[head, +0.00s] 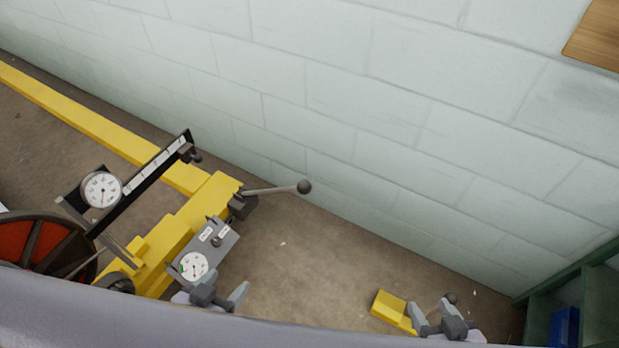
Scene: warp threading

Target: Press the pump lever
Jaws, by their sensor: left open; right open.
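A grey lever (272,191) with a dark ball knob (304,187) sticks out to the right from a dark bracket on the yellow machine (175,235). It lies nearly level in the head view. My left gripper (212,289) is open at the bottom, just below the grey gauge box, well below and left of the lever. My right gripper (430,312) is open at the bottom right, beside a yellow block (389,307). Neither gripper touches the lever.
A grey box with a dial (193,266), a round white gauge (102,190) and a red wheel (45,250) are at the left. A pale block wall (350,130) runs behind. A green shelf (570,282) stands at the right.

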